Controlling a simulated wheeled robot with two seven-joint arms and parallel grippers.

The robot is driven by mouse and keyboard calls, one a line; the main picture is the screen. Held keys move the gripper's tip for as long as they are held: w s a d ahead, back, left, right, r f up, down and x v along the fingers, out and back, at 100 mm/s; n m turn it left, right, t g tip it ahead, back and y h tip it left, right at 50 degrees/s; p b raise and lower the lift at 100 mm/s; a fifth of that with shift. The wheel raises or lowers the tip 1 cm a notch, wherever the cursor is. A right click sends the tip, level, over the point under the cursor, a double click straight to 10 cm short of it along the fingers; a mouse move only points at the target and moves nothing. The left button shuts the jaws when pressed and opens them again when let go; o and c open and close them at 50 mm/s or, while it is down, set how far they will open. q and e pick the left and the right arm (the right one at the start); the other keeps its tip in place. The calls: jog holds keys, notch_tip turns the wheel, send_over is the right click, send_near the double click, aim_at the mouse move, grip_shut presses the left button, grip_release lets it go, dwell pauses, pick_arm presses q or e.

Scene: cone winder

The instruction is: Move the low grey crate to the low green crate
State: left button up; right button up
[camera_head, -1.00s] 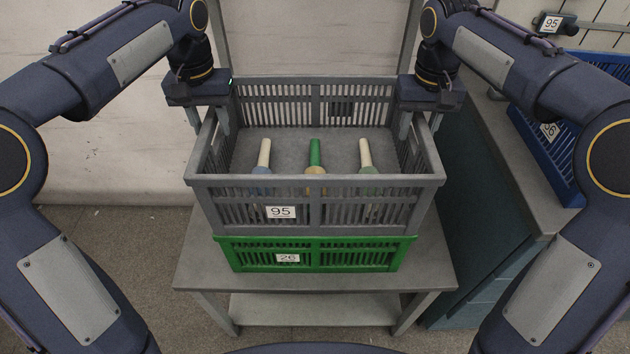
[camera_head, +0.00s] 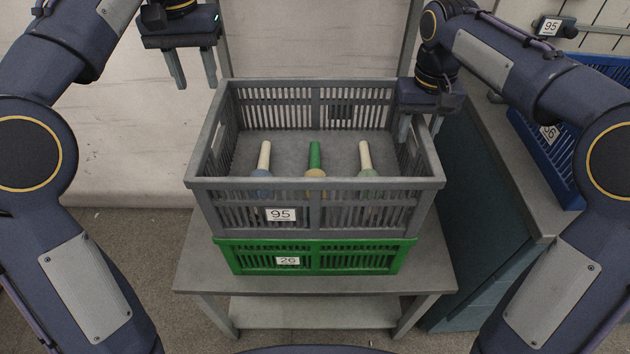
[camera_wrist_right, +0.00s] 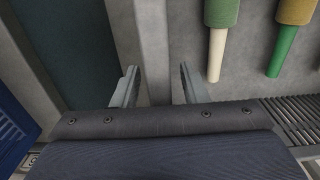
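The grey crate (camera_head: 315,183), labelled 95, sits on top of the low green crate (camera_head: 350,258), labelled 26, in the head view. The green crate's inside is hidden. My left gripper (camera_head: 195,85) is open and empty, up and to the left of the grey crate, clear of its rim. My right gripper (camera_head: 420,128) is at the grey crate's right wall, one finger on each side of it. In the right wrist view its fingers (camera_wrist_right: 158,88) stand apart, with the rim (camera_wrist_right: 151,45) between them and gaps on both sides.
A counter with a blue crate (camera_head: 545,140) is at the right. A pale wall lies behind my left gripper.

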jog(key=shift+r, duration=0.2)
notch_tip(320, 180, up, 11)
jog(key=shift+r, duration=0.3)
pick_arm(q)
jog(key=shift+r, duration=0.4)
